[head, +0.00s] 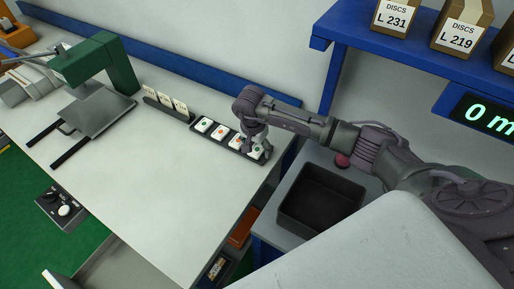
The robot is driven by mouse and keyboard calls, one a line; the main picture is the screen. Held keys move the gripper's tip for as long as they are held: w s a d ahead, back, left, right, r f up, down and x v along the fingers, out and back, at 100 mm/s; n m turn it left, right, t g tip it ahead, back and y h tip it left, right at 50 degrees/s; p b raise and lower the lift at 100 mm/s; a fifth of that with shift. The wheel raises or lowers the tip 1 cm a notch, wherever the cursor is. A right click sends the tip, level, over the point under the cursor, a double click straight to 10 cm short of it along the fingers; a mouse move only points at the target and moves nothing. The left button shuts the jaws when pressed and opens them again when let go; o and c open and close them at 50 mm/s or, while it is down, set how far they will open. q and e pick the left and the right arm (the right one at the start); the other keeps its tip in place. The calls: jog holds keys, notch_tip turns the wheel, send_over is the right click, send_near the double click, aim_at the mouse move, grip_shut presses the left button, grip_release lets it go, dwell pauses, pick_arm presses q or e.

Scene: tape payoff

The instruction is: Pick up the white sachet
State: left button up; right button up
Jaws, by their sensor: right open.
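Several small white packets lie in a row in a dark tray (193,128) near the back right of the pale worktop. One has a green mark (204,125), one an orange mark (221,132), and others sit further right by my gripper. I cannot tell for sure which is the white sachet. My right gripper (255,150) points down over the right end of this row with its jaws open. Its fingers partly hide the packets there, and I cannot tell whether they touch one. My left gripper is out of view.
A green press (118,66) stands at the back left. A black bin (322,200) is at the right, beneath a blue shelf (400,49) with boxes. The middle of the worktop is clear.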

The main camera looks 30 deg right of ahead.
jog(key=c, duration=1.2)
